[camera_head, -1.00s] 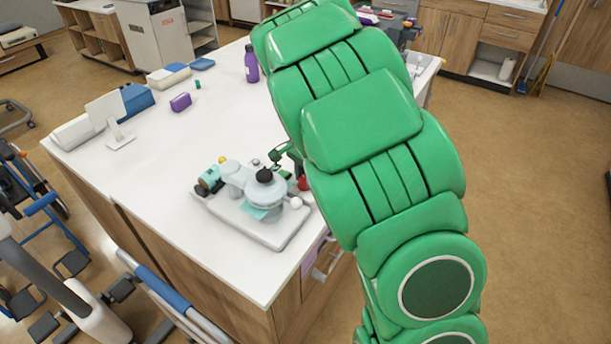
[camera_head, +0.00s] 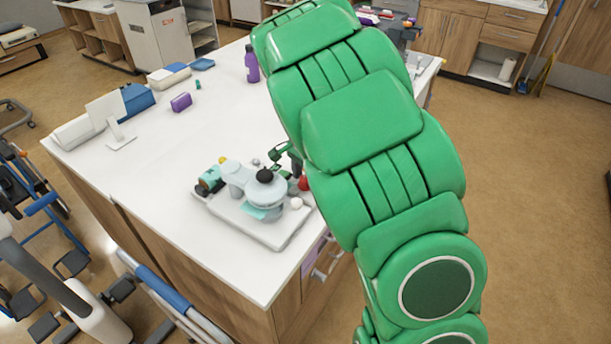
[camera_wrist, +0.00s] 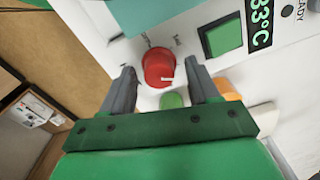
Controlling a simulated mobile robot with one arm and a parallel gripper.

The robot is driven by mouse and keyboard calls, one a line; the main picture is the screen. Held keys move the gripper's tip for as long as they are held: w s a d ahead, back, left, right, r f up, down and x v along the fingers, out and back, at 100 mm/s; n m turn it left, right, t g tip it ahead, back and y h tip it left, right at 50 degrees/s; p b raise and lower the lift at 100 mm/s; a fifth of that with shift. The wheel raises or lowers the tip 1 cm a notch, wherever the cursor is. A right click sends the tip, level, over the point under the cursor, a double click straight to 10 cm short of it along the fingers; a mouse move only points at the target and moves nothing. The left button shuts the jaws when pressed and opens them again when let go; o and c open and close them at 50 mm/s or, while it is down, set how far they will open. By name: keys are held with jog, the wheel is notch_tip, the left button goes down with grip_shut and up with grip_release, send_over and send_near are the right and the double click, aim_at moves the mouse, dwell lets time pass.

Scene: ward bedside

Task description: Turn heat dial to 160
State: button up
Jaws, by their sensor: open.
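The red heat dial (camera_wrist: 158,68) sits on the white front panel of a device, with a white pointer mark on its face, in the wrist view. My gripper (camera_wrist: 160,88) is open, with one dark finger on each side of the dial; I cannot tell whether they touch it. In the head view a small part of the red dial (camera_head: 304,183) shows at the right end of the device (camera_head: 250,225), beside my green arm. A display (camera_wrist: 262,22) with green digits ending in "3°C" is partly cut off by the picture's edge.
The device stands near the edge of a white counter (camera_head: 190,150).

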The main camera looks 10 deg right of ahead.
aim_at(306, 177)
jog(key=shift+r, duration=0.1)
notch_tip(306, 177, up, 8)
jog(key=shift+f, duration=0.25)
jog(key=shift+r, duration=0.1)
dwell(0.4)
